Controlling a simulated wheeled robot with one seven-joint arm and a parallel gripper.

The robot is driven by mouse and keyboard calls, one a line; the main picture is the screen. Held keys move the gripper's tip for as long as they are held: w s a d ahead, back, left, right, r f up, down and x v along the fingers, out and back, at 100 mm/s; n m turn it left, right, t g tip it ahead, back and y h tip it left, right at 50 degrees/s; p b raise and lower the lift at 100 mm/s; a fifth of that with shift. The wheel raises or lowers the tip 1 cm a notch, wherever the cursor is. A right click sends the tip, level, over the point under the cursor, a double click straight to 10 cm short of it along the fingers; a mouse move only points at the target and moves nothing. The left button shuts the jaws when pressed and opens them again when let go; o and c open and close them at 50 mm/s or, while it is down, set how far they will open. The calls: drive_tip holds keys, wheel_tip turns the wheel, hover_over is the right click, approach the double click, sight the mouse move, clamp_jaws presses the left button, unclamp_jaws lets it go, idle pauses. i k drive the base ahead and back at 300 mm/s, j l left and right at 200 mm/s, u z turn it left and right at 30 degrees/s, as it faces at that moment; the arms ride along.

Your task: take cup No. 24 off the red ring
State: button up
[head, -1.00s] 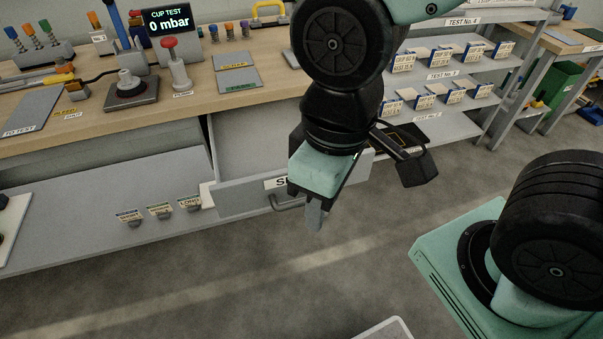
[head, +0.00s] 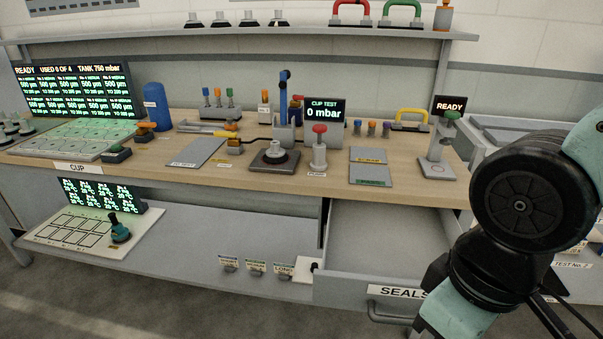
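I cannot make out a number 24 on any cup, and I cannot pick out a red ring for sure. My gripper (head: 432,290) is at the lower right, in front of the open SEALS drawer, well away from these pieces. Its fingers are partly cut off or hidden, so its opening cannot be told.
The open SEALS drawer (head: 378,270) juts out below the bench (head: 290,185). Grey mats (head: 195,153) lie on the bench. The CUP TEST display (head: 325,112) reads 0 mbar. A READY post (head: 440,150) stands at the right. Red and green handles (head: 352,14) are on the shelf.

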sight(275, 156)
drive_tip(key=i+j, duration=0.25)
drive_tip(key=j, duration=0.25)
drive_tip(key=i+j+u, duration=0.1)
drive_tip(key=i+j, duration=0.2)
drive_tip(key=j, duration=0.2)
drive_tip(key=i+j, duration=0.25)
drive_tip(key=j, duration=0.25)
drive_tip(key=i+j, duration=0.3)
drive_tip(key=j, duration=0.2)
drive_tip(key=i+j+u, duration=0.1)
drive_tip(key=i+j, duration=0.2)
drive_tip(key=j, duration=0.15)
drive_tip(key=i+j, duration=0.3)
drive_tip(key=j, duration=0.2)
